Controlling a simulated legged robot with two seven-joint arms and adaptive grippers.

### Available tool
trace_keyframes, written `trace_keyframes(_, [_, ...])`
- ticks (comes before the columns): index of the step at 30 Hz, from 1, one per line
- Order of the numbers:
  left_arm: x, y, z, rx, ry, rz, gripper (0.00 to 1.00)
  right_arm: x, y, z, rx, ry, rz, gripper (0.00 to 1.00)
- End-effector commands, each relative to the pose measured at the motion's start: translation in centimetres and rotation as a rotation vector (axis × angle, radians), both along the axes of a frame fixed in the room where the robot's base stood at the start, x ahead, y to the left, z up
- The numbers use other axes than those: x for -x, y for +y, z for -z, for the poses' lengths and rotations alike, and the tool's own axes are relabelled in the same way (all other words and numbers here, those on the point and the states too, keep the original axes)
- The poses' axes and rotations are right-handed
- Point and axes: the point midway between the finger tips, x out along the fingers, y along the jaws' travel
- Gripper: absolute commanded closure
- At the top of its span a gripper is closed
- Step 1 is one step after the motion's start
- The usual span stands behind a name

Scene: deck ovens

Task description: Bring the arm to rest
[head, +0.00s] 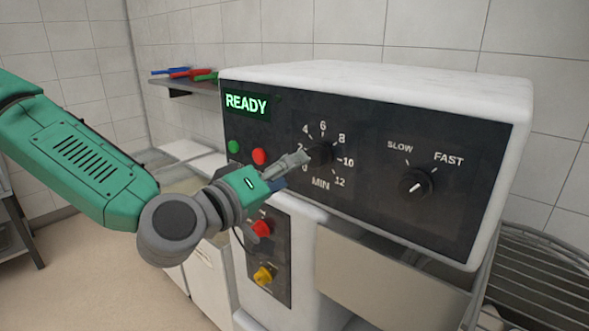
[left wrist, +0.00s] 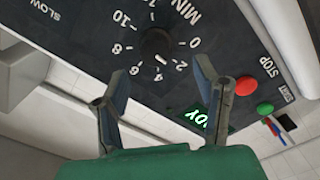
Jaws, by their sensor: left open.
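My left arm, green and grey, reaches in from the left in the head view. Its gripper (head: 296,160) is in front of the MIN timer dial. In the left wrist view the two fingers of the gripper (left wrist: 158,68) are spread apart with nothing between them. The black timer knob (left wrist: 157,43) lies just beyond the fingertips. In the head view the timer knob (head: 321,152) is partly covered by a finger; I cannot tell whether they touch. My right gripper is not in view.
The machine's dark panel has a lit READY display (head: 246,104), a green button (head: 233,147), a red button (head: 259,156) and a SLOW/FAST knob (head: 415,185). Red (head: 261,229) and yellow (head: 263,276) knobs sit below. A wire rack (head: 545,270) stands at right.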

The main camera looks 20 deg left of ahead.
Motion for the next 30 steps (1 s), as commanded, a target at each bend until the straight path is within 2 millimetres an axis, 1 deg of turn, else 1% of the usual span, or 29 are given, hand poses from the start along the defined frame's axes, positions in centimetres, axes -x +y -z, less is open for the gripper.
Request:
trace_keyframes(10, [0.0,-0.1,0.1,-0.002,0.002,0.001,0.44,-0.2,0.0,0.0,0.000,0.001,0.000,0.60])
trace_keyframes(12, [0.1,-0.2,0.8,-0.012,0.017,0.006,0.44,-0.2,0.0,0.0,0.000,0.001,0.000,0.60])
trace_keyframes(14, [0.3,-0.6,2.4,-0.037,0.051,0.019,0.44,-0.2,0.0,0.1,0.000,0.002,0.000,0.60])
trace_keyframes(17, [1.2,-1.6,7.3,-0.111,0.156,0.057,0.44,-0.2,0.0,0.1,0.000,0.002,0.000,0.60])
trace_keyframes(18, [1.9,-2.0,10.0,-0.151,0.212,0.078,0.44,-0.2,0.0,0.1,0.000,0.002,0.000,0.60])
trace_keyframes(20, [3.4,-2.4,14.3,-0.220,0.307,0.112,0.44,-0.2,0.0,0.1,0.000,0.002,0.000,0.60])
trace_keyframes(21, [4.6,-2.5,17.2,-0.268,0.372,0.136,0.44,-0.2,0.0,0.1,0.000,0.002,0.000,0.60])
trace_keyframes(23, [6.7,-2.4,21.4,-0.340,0.471,0.173,0.44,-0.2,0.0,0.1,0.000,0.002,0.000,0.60])
trace_keyframes(24, [8.3,-2.1,24.0,-0.390,0.536,0.197,0.44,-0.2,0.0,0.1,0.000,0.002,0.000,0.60])
trace_keyframes(26, [11.0,-1.5,27.8,-0.464,0.633,0.235,0.44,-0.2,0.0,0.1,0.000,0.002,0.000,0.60])
trace_keyframes(27, [12.9,-0.9,30.1,-0.515,0.700,0.260,0.44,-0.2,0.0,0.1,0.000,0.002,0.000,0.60])
trace_keyframes(29, [15.9,0.3,33.4,-0.595,0.797,0.298,0.44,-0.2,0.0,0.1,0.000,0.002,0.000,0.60])
trace_keyframes(30, [18.0,1.2,35.3,-0.648,0.861,0.322,0.44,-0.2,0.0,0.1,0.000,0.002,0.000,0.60])
